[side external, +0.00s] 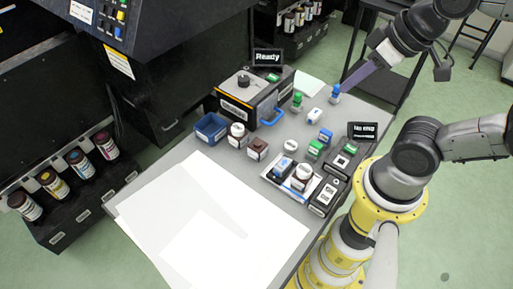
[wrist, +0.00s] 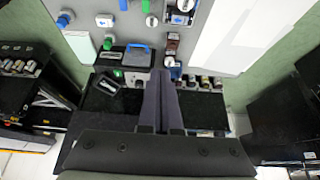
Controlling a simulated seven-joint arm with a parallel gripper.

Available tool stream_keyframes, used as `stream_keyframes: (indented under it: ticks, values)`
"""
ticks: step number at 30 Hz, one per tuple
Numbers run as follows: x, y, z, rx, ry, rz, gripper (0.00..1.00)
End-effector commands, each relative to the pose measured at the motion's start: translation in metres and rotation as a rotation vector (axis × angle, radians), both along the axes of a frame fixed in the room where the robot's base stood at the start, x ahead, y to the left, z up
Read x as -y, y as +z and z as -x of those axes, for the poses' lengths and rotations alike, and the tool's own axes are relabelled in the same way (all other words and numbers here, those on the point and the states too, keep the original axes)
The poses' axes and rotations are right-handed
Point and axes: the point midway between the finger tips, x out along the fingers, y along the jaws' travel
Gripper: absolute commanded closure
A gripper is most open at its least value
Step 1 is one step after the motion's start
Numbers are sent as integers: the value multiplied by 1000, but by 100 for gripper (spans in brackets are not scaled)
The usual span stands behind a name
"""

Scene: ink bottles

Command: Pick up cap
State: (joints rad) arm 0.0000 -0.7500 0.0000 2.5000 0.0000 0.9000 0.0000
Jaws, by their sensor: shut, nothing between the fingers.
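My gripper (side external: 344,88) is above the far right edge of the table in the side view, away from the small parts. Its two long fingers are together and empty; they also show in the wrist view (wrist: 161,72). A round white piece that looks like a loose cap (side external: 291,146) lies flat on the table, and a similar round white piece shows in the wrist view (wrist: 152,21). A bottle with a white cap (side external: 238,129) and one with a brown cap (side external: 257,144) stand left of it. Which cap the task means I cannot tell.
A dark box machine (side external: 248,95) with a blue handle and a blue bin (side external: 211,128) stand at the back. Green and blue stamp-like pieces (side external: 297,101) are near it. A tray (side external: 270,174) is at front right. White sheets (side external: 205,225) cover the front left.

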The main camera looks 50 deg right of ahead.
Motion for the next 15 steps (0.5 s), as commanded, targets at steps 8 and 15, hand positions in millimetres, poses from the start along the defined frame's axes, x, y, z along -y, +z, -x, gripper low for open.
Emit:
stream_keyframes:
  ticks: [8, 15]
  values:
    - [0, 0, 0, 0, 0, 0, 51]
    - [0, 0, 0, 0, 0, 0, 18]
